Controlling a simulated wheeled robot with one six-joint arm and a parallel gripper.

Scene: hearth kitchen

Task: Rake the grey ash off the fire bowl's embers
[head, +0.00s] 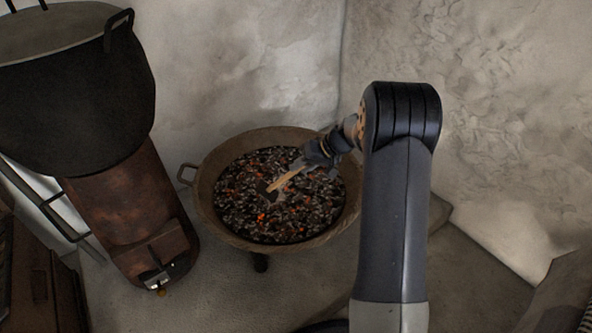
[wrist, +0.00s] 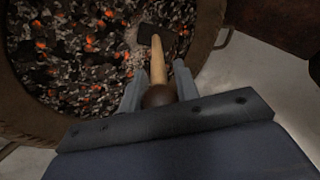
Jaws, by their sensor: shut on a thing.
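The fire bowl (head: 208,192) is a wide brown metal pan on short legs, filled with dark coals and glowing orange embers (head: 262,217). Its rim (wrist: 208,30) also shows in the wrist view. My gripper (head: 308,161) is over the bowl's right part, shut on the wooden handle of a small rake (head: 285,180). In the wrist view the handle (wrist: 158,62) runs between my fingers (wrist: 157,88) to a dark flat head (wrist: 155,34) at the embers. I cannot tell whether the head touches them. Pale grey ash (wrist: 131,37) lies beside the head.
A rusty stove (head: 125,215) with a big black pot (head: 75,95) stands left of the bowl. Plaster walls (head: 245,60) close in behind and to the right. Bare grey floor (head: 470,270) shows at the right.

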